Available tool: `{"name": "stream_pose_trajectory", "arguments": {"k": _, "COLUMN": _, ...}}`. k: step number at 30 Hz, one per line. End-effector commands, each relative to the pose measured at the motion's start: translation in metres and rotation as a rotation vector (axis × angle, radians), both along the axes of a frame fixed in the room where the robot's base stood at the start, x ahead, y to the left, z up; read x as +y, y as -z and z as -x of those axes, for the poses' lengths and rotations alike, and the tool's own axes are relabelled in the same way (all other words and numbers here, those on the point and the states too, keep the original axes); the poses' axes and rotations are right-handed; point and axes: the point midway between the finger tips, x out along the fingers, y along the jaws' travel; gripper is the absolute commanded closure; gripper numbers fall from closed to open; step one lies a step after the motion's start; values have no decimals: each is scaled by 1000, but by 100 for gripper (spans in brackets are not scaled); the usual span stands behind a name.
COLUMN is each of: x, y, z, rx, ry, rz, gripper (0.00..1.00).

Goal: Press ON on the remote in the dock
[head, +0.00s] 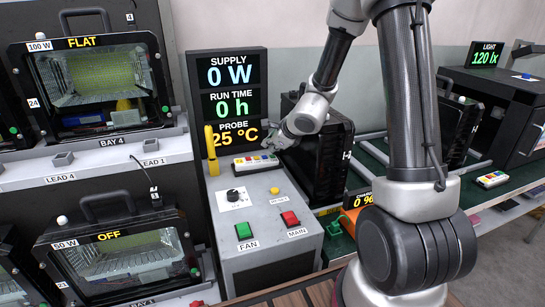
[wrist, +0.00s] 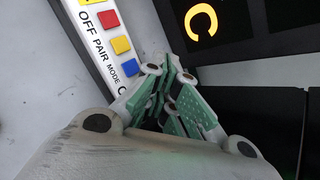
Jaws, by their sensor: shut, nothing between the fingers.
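The remote (head: 256,162) is a white bar with a row of coloured buttons, lying on top of the grey control console below the display panel. In the wrist view the remote (wrist: 116,62) shows red, yellow and blue buttons and the labels OFF, PAIR and MODE; no ON label is readable. My gripper (head: 272,144) is just behind and above the remote's right part in the head view. In the wrist view my gripper (wrist: 172,92) has its green-padded fingers together, empty, beside the remote's lower end. I cannot tell whether it touches. The dock is not clearly distinguishable.
The display panel (head: 231,101) stands close behind the remote, with a yellow handle-like part (head: 211,141) at its left. The console (head: 262,215) carries a knob, a green FAN button and a red MAIN button. Another remote (head: 491,179) lies on the green bench at right.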

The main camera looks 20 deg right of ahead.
Motion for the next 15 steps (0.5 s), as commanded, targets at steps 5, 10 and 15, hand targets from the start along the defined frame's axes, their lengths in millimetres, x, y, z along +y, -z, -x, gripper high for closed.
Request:
{"name": "stream_pose_trajectory", "arguments": {"k": 5, "x": 0, "y": 1, "z": 0, "rx": 1, "ry": -1, "rz": 0, "gripper": 100}}
{"name": "stream_pose_trajectory", "arguments": {"k": 10, "x": 1, "y": 7, "z": 0, "rx": 1, "ry": -1, "rz": 0, "gripper": 100}}
{"name": "stream_pose_trajectory", "arguments": {"k": 15, "x": 1, "y": 8, "z": 0, "rx": 0, "ry": 1, "rz": -1, "gripper": 100}}
